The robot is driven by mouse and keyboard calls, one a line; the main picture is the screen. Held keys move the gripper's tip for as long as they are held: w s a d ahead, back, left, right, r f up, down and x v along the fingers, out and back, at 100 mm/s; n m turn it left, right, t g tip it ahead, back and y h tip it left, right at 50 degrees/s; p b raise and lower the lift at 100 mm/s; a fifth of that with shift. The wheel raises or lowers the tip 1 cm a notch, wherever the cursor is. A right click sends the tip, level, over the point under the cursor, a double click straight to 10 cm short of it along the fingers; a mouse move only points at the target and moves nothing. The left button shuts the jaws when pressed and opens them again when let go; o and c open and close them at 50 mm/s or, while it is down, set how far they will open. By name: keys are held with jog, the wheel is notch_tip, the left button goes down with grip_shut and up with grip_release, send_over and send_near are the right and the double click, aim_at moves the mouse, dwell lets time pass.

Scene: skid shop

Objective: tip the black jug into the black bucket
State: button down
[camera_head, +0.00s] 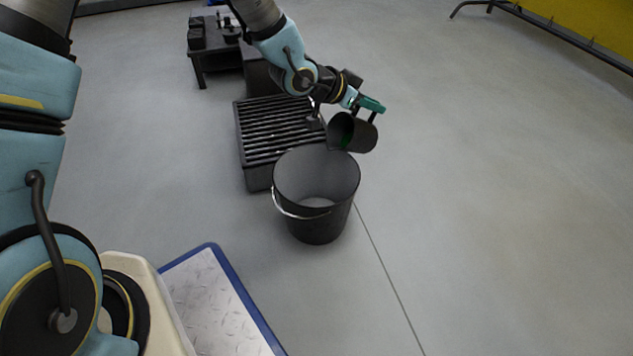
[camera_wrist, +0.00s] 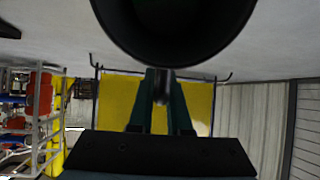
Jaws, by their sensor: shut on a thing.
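The black jug (camera_head: 361,136) is held tilted on its side, its mouth facing left and down, above the right rim of the black bucket (camera_head: 318,225). Something green shows inside the jug's mouth. My gripper (camera_head: 371,105) has green fingers and is shut on the jug's handle. In the wrist view the jug (camera_wrist: 175,62) fills the top middle, dark and round, with my gripper (camera_wrist: 161,88) below it. The bucket stands upright on the floor with its wire handle hanging at the front left. Its visible inside looks empty, with a pale bottom.
A black slatted platform (camera_head: 262,130) stands just behind and left of the bucket. A low dark table (camera_head: 215,62) with small items is farther back. A blue-edged metal plate (camera_head: 215,300) lies at the front. The floor to the right is clear.

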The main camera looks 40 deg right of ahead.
jog(key=shift+a+f+h+b, duration=0.1)
jog(key=shift+a+h+b, duration=0.25)
jog(key=shift+b, duration=0.35)
jog(key=shift+h+b, duration=0.25)
jog(key=shift+b, duration=0.1)
jog(key=shift+w+a+h+b, duration=0.15)
jog(key=shift+a+h+b, duration=0.3)
jog(key=shift+b, duration=0.35)
jog(key=shift+w+a+h+b, duration=0.1)
jog(key=shift+a+h+b, duration=0.5)
jog(key=shift+b, duration=0.35)
jog(key=shift+w+a+g+h+b, duration=0.15)
jog(key=shift+a+g+h+b, duration=0.15)
jog(key=shift+a+h+b, duration=0.45)
jog(key=shift+w+a+f+b, duration=0.15)
jog(key=shift+a+b, duration=0.3)
jog(key=shift+a, duration=0.35)
jog(key=shift+w+a+r+h+b, duration=0.1)
jog(key=shift+a+r+h+b, duration=0.15)
jog(key=shift+a+h+b, duration=0.25)
jog(key=shift+a+r+h+b, duration=0.2)
jog(key=shift+a+h+b, duration=0.25)
jog(key=shift+b, duration=0.1)
jog(key=shift+a, duration=0.25)
